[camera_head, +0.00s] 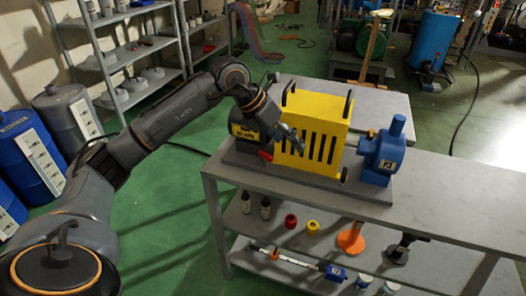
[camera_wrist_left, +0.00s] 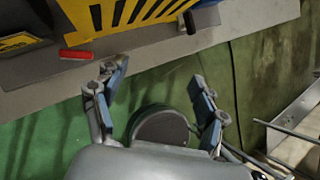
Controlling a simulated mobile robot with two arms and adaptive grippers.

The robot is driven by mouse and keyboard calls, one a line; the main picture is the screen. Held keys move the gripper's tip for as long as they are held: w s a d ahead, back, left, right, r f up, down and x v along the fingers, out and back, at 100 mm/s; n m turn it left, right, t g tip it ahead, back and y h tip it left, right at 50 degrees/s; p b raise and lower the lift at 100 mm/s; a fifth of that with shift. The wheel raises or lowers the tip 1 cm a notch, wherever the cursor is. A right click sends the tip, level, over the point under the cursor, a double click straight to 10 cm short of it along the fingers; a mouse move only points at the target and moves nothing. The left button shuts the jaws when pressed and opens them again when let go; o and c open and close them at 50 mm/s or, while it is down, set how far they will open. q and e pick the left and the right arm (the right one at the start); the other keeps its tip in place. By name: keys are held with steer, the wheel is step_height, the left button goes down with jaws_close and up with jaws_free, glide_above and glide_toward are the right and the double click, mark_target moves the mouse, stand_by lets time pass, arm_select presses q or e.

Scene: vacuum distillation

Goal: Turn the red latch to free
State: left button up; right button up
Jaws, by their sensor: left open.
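The red latch (camera_head: 265,156) is a small red bar low on the left end of the machine, beside the yellow slotted cover (camera_head: 318,108). In the left wrist view the red latch (camera_wrist_left: 76,54) lies at the upper left, near the foot of the yellow cover (camera_wrist_left: 110,22). My left gripper (camera_head: 288,136) is in front of the yellow cover, close to the latch and to its upper right in the head view. In the wrist view the left gripper (camera_wrist_left: 160,84) has its fingers wide apart with nothing between them, and the latch is outside them. My right gripper is not seen.
A blue pump-like unit (camera_head: 382,155) stands right of the cover on the grey bench (camera_head: 450,196). The lower shelf holds dark bottles (camera_head: 266,208), a red item (camera_head: 291,221) and an orange stand (camera_head: 351,238). Blue drums (camera_head: 31,152) stand at left. Green floor lies clear before the bench.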

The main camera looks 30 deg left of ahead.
mark_target(265, 154)
arm_select(q)
steer(key=s+a+r+n+y, duration=0.15)
steer(key=a+y, duration=0.25)
steer(key=a, duration=0.7)
steer(key=shift+g, duration=0.4)
steer(key=x, duration=0.9)
steer(key=p+x, duration=0.1)
steer(key=x, duration=0.3)
steer(key=shift+w+d+f, duration=0.15)
steer(key=shift+d, duration=0.25)
steer(key=shift+c, duration=0.4)
steer(key=c, duration=1.1)
